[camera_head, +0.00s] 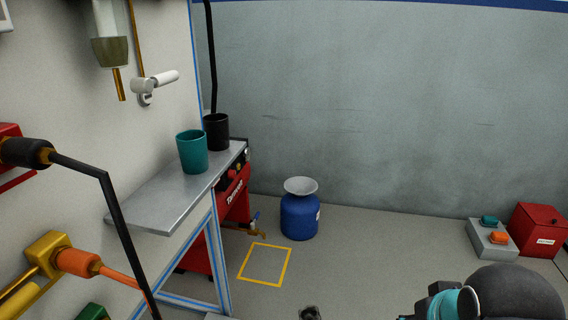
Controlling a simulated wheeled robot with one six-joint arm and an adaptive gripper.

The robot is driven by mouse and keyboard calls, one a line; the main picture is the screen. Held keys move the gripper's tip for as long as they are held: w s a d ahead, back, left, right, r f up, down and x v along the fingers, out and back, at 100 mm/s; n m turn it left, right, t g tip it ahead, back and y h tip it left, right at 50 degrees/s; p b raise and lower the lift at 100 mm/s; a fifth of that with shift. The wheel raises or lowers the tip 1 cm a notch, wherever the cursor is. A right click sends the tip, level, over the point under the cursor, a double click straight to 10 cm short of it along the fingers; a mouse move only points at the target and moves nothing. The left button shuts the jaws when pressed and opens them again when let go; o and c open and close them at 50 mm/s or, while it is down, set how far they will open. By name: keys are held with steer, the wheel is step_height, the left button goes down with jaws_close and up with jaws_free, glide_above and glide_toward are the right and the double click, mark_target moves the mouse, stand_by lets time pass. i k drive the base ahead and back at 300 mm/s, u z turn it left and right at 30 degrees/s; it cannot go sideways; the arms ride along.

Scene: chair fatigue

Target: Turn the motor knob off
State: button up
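No knob is clearly marked as the motor knob. A red machine (234,196) with white lettering stands behind the metal shelf, and small dark and red controls (238,168) show on its upper front; their setting is too small to read. The shelf and its frame partly hide the machine. Part of my arm, dark with a teal ring, shows at the lower right, well apart from the machine. My gripper cannot be made out in this view.
The metal shelf (160,207) holds a teal cup (192,152) and a black cup (216,132). A blue container (299,217) stands beside a yellow floor square (265,264). A button box (493,239) and red box (538,231) are at right. Cables hang at left.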

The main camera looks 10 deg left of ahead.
mark_target(232, 174)
steer(key=i, duration=1.25)
steer(key=u, duration=0.5)
